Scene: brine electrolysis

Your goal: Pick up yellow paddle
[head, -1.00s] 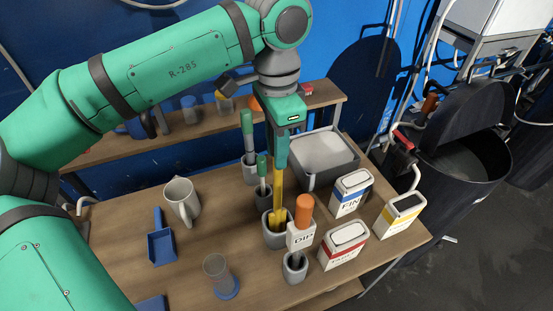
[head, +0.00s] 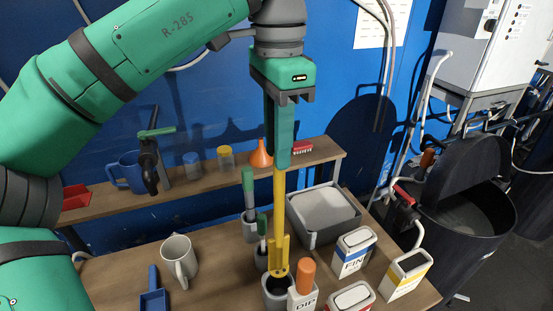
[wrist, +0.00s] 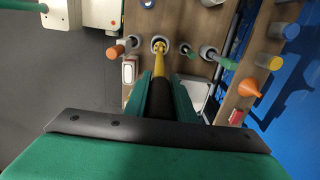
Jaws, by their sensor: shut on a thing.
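The yellow paddle (head: 279,215) hangs upright below my gripper (head: 278,160) in the head view. My gripper is shut on its upper end. The paddle's forked lower end (head: 279,262) is at the mouth of a grey cup (head: 277,299); I cannot tell whether its tip is still inside. In the wrist view the paddle (wrist: 158,62) runs from between the green fingers (wrist: 162,90) toward the round cup (wrist: 159,45). Its dark grip (wrist: 159,100) shows between the fingers there.
Green-handled tools (head: 248,190) stand in cups to the left. A grey tray (head: 322,212), labelled containers (head: 354,252) and a white mug (head: 179,260) stand around. A shelf (head: 205,180) is behind.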

